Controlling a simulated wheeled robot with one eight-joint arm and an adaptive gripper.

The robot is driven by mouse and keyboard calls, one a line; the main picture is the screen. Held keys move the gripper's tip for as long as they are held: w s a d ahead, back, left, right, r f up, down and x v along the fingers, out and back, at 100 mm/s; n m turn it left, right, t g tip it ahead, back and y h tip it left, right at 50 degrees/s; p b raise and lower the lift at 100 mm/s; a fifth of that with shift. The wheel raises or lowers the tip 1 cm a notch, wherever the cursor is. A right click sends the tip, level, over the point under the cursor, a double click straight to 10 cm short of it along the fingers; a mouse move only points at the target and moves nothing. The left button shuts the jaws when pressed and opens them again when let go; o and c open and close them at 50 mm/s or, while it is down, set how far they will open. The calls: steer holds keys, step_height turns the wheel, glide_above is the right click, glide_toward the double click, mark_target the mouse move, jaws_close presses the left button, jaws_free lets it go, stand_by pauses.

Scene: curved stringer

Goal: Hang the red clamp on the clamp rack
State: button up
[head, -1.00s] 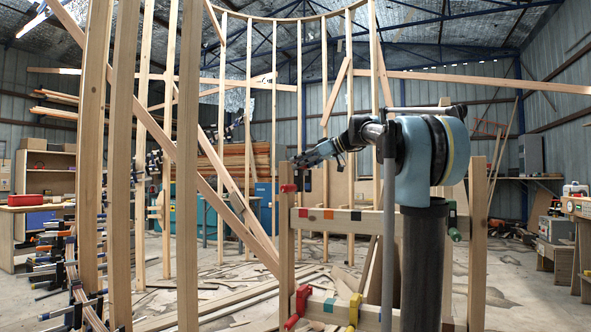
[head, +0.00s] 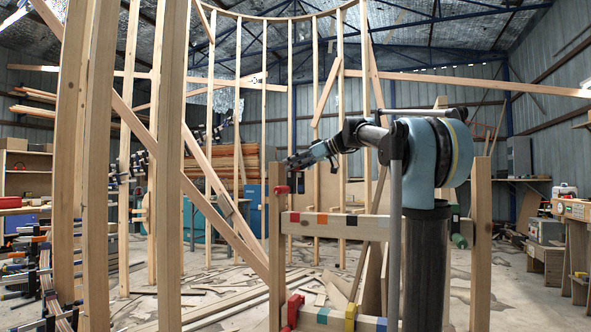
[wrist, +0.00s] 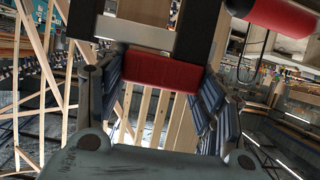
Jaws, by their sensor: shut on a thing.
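The red clamp (wrist: 160,72) is held between the two fingers of my gripper (wrist: 162,92) in the wrist view. Its red block sits between the fingers, dark bars lie beyond, and a red handle shows at the upper right. In the head view, my gripper (head: 294,162) points left, with the clamp's red part (head: 281,190) just below it. The clamp rack (head: 481,262) is a wooden frame with coloured patches on its rails. The clamp overlaps the rack's left post in the picture, above the upper rail; I cannot tell whether they touch. My arm hides part of the rack.
Another red clamp (head: 293,309) and a yellow one (head: 351,313) are at the lower rail; a green one (head: 459,240) is at the right. Tall curved wooden studs (head: 170,170) and a diagonal brace stand left. Many clamps (head: 48,275) line a curved strip at far left.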

mark_target(295, 179)
steer(key=shift+d+f, duration=0.1)
steer(key=shift+f, duration=2.75)
step_height(295, 179, down, 8)
stand_by(3.7)
steer(key=o, duration=1.9)
steer(key=shift+s, duration=0.1)
steer(key=shift+d, duration=0.1)
